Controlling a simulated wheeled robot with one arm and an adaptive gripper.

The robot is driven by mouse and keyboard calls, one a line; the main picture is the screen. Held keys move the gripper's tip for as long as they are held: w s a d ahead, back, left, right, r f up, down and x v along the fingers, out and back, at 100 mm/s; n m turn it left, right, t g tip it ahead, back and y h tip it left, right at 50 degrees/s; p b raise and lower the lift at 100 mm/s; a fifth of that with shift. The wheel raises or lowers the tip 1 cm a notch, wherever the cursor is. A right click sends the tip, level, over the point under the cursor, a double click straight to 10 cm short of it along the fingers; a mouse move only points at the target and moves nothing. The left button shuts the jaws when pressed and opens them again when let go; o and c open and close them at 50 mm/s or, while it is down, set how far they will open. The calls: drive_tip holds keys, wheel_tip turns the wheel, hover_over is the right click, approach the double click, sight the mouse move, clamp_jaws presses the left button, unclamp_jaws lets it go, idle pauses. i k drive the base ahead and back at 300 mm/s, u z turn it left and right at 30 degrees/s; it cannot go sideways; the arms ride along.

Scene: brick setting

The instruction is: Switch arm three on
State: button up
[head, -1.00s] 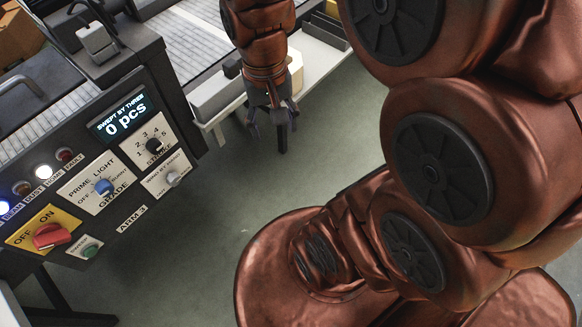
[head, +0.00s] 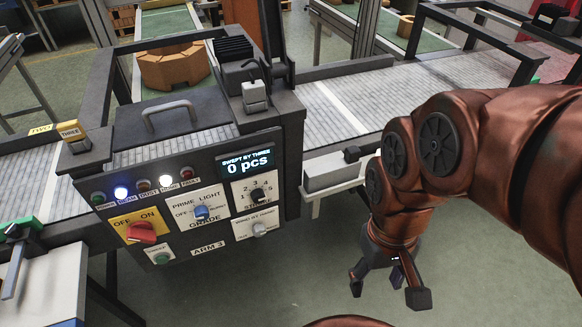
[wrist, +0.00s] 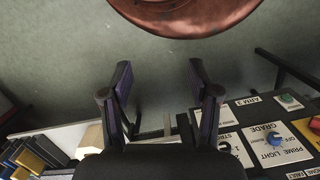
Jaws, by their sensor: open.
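The arm three panel, labelled ARM 3 (head: 209,248), faces me on the dark machine front in the head view. Its red rotary switch (head: 141,232) sits on a yellow OFF/ON plate (head: 118,235) at the panel's lower left. I cannot clearly tell which label its handle points to. My gripper (head: 388,288) hangs right of the panel and apart from it, fingers downward, open and empty. In the wrist view, the open fingers (wrist: 158,82) have nothing between them. The red switch (wrist: 316,124) shows only partly at that view's right edge.
Close to the switch are a green button (head: 161,258), a blue grade knob (head: 201,213), a stroke selector (head: 258,195) and a pale knob (head: 259,229). A display (head: 247,162) reads 0 pcs. A blue and a white lamp glow. A grey box (head: 332,171) stands behind my gripper.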

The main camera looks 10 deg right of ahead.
sight(139, 232)
drive_tip(key=u, duration=1.75)
drive_tip(key=k, duration=0.35)
drive_tip(key=u, duration=1.15)
